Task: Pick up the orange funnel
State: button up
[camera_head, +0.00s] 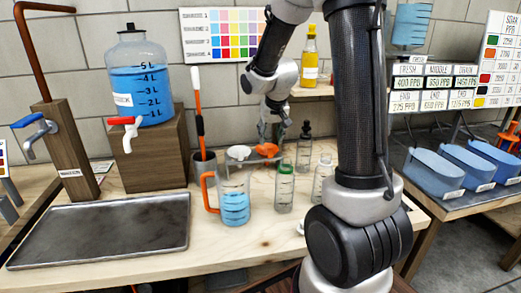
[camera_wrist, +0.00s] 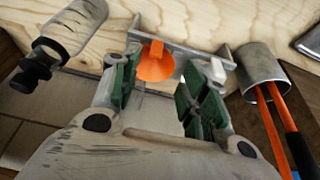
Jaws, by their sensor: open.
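The orange funnel (camera_head: 266,149) sits in a grey holder on the wooden bench, beside a white piece (camera_head: 239,153). In the wrist view the funnel (camera_wrist: 156,65) shows its orange cone and a small tab, just beyond and between the fingertips. The grey holder bar (camera_wrist: 185,48) runs behind it. My gripper (camera_wrist: 160,88) is open, with green-padded fingers on either side of the gap and nothing visible held. In the head view my gripper (camera_head: 270,128) hangs just above the funnel. Contact with the funnel cannot be told.
A jug of blue liquid (camera_head: 235,205) with an orange handle stands left of the funnel. Clear bottles (camera_head: 284,190) stand to the right, and a dropper bottle (camera_head: 304,148) is close by. A metal cup (camera_wrist: 258,70) holds orange-handled tools. A dark tray (camera_head: 100,232) lies at left.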

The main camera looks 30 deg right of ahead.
aim_at(270, 149)
jog(key=x, duration=0.8)
jog(key=shift+s+d+f, duration=0.1)
jog(key=shift+d, duration=0.25)
jog(key=c, duration=1)
